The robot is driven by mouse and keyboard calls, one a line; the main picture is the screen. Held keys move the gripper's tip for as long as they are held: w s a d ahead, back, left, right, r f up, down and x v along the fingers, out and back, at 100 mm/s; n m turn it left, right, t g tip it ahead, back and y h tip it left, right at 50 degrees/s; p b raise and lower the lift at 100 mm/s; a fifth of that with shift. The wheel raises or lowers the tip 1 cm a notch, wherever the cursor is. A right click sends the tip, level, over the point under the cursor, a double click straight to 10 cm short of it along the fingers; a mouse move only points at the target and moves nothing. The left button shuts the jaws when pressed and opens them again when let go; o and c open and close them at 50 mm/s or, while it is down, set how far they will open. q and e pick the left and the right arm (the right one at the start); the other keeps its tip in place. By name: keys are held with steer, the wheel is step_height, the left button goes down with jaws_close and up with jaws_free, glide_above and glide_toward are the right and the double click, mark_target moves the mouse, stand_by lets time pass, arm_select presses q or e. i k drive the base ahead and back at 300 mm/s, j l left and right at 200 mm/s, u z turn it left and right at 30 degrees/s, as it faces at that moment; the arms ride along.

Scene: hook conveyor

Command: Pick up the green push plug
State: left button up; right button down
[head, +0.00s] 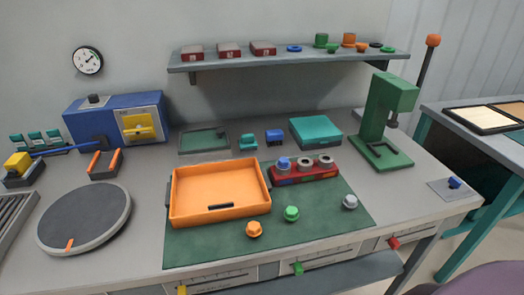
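The green push plug (291,213) stands on the dark green mat (330,235) near the front of the workbench, in the head view. An orange plug (254,229) is to its left and a grey plug (349,201) is to its right, each apart from it. Nothing covers the green plug. Neither of my grippers shows in the head view.
An orange tray (222,211) lies on the mat's left part. A red block (303,174) with a blue plug (284,163) and round sockets stands behind the green plug. A green press (388,115) stands at the right. The mat around the plug is clear.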

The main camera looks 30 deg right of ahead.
mark_target(290, 214)
steer(key=z, duration=1.15)
